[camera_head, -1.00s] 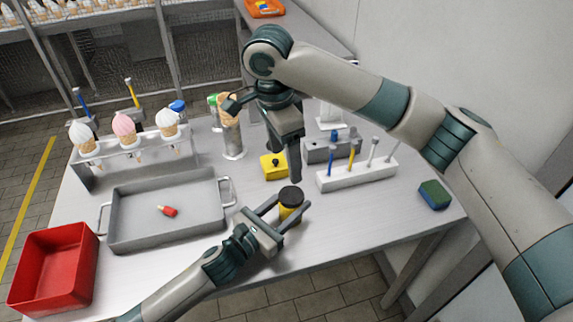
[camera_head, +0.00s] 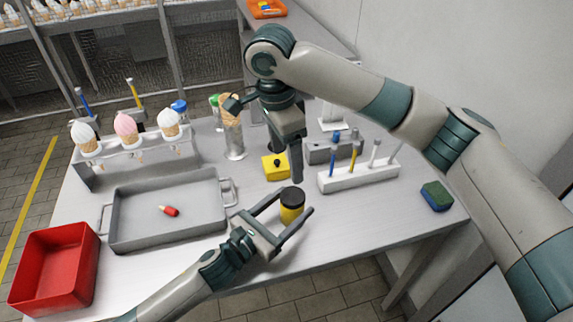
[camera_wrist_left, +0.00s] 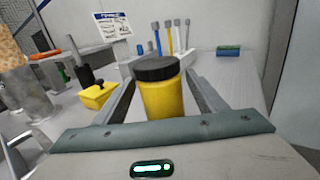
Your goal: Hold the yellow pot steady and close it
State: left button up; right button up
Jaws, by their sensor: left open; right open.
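The yellow pot (camera_head: 291,213) stands upright near the table's front edge, with a black lid (camera_head: 292,195) on top. I cannot tell how tightly the lid sits. My left gripper (camera_head: 295,202) is open, with one finger on each side of the pot. The left wrist view also shows the pot (camera_wrist_left: 163,98) between the spread fingers, with gaps at its sides, and the lid (camera_wrist_left: 156,68) above finger level. My right gripper (camera_head: 284,160) is open and empty, pointing down behind the pot; its far finger is partly hidden.
A yellow box (camera_head: 270,172) with a black knob and a white rack (camera_head: 350,180) of tools stand behind the pot. A grey tray (camera_head: 122,238), a red bin (camera_head: 52,270) and a cone stand (camera_head: 130,150) are left. A sponge (camera_head: 437,196) lies right. Table space between pot and sponge is clear.

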pick_arm(q)
jog(key=b+v, duration=0.3)
jog(key=v, duration=1.1)
jog(key=shift+s+a+f, duration=0.15)
jog(key=shift+s+a, duration=0.1)
jog(key=shift+b+v, duration=0.45)
jog(key=shift+v, duration=0.4)
pick_arm(e)
jog(key=shift+f, duration=2)
pick_arm(q)
jog(key=shift+r, duration=0.2)
